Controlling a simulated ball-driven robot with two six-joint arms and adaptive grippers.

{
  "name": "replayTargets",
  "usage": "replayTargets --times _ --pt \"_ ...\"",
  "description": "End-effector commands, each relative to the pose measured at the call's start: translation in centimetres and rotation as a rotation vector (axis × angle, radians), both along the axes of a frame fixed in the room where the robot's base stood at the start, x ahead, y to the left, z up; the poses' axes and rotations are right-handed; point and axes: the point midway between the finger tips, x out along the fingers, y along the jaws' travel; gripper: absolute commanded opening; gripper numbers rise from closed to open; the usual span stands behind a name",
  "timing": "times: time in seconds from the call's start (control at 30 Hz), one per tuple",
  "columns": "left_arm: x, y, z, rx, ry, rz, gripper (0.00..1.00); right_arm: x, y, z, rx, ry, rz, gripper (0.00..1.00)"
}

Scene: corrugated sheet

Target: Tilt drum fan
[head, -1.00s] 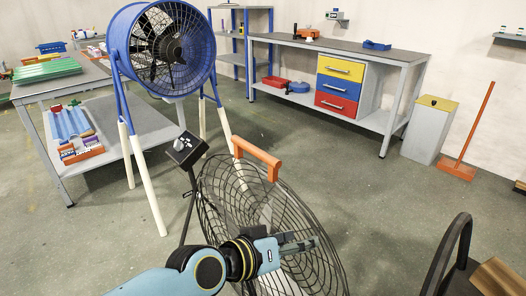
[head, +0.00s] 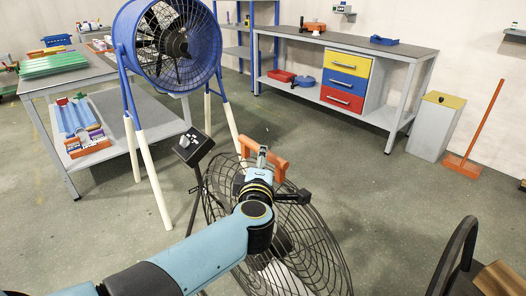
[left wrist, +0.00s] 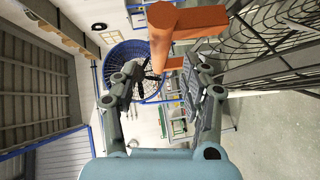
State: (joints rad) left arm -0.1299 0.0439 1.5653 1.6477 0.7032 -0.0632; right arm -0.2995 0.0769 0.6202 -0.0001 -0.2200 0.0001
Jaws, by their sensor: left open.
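A blue drum fan (head: 184,47) stands on blue legs with white lower sleeves at the back left. A second fan, with a black wire cage (head: 315,235), stands close in front of me and has an orange handle (head: 279,166) at its top. My left gripper (head: 280,178) is open at this handle; one finger shows near its far side. In the left wrist view the orange handle (left wrist: 190,38) lies just ahead of the spread jaws (left wrist: 166,75). Whether a finger touches it I cannot tell. My arm hides part of the cage. My right gripper is out of view.
A black control box (head: 193,146) on a post stands left of the wire cage. A grey bench (head: 375,48) with coloured drawers is at the back. A table (head: 60,80) stands at the left. A dark curved frame (head: 455,255) is at the lower right.

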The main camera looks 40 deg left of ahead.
Motion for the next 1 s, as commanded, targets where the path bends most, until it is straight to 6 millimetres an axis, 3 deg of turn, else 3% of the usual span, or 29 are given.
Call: replayTargets --times 0.3,0.7,1.0 --pt "4.2 3.5 -0.8 0.001 0.000 -0.002 0.46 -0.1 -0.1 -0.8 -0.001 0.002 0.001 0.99" --pt "4.9 4.2 -0.9 0.001 0.000 -0.002 0.46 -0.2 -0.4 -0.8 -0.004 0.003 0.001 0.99" --pt "4.9 4.2 -0.9 0.001 0.000 -0.002 0.09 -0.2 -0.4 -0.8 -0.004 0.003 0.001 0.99"
